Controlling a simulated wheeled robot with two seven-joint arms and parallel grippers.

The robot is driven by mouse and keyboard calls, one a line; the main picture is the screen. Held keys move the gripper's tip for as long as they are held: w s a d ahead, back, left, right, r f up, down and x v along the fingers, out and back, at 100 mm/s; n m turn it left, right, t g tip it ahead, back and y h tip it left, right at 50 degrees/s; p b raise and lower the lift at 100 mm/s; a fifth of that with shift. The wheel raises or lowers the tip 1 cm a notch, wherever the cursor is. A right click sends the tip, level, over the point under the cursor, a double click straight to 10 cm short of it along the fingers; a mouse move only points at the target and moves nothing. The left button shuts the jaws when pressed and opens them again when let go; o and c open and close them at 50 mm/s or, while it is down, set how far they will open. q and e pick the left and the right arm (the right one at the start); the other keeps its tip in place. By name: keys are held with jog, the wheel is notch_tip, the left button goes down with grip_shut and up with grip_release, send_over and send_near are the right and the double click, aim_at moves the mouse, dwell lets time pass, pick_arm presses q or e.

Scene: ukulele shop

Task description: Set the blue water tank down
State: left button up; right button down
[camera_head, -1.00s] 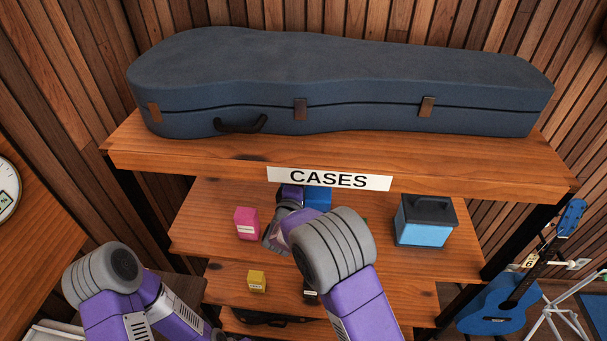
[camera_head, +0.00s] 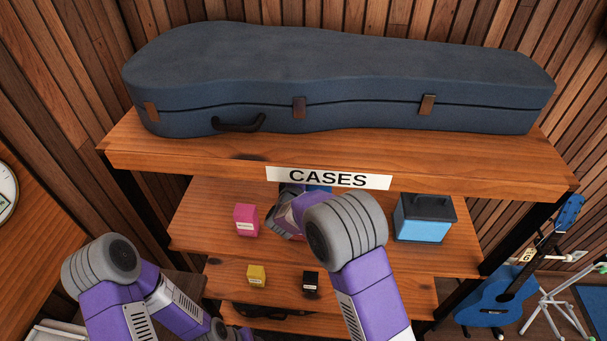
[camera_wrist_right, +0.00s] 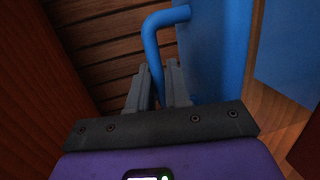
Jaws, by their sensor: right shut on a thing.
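The blue water tank (camera_wrist_right: 212,50) fills the upper right of the right wrist view, with its bent blue tube handle (camera_wrist_right: 152,45) beside it. My right gripper (camera_wrist_right: 160,88) is shut on this handle, with one finger on each side. In the head view only a small blue patch of the tank (camera_head: 319,188) shows below the top board, by the sign. My right arm reaches in over the middle shelf there, and its fingers are hidden. Whether the tank's base touches the shelf cannot be seen. My left arm is at the lower left, its gripper out of view.
The middle shelf (camera_head: 205,205) also holds a pink box (camera_head: 246,221) at left and a light blue box with a black top (camera_head: 424,222) at right. Small yellow (camera_head: 257,276) and black (camera_head: 311,282) boxes stand below. A dark case (camera_head: 330,85) lies on top.

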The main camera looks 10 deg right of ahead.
jog(key=c, duration=1.1)
grip_release()
jog(key=shift+o, duration=0.2)
jog(key=shift+s+a+r, duration=0.1)
jog(key=shift+s, duration=0.1)
jog(key=p+v, duration=0.1)
jog(key=v, duration=1)
jog(key=shift+s+a+r, duration=0.1)
jog(key=shift+s, duration=0.2)
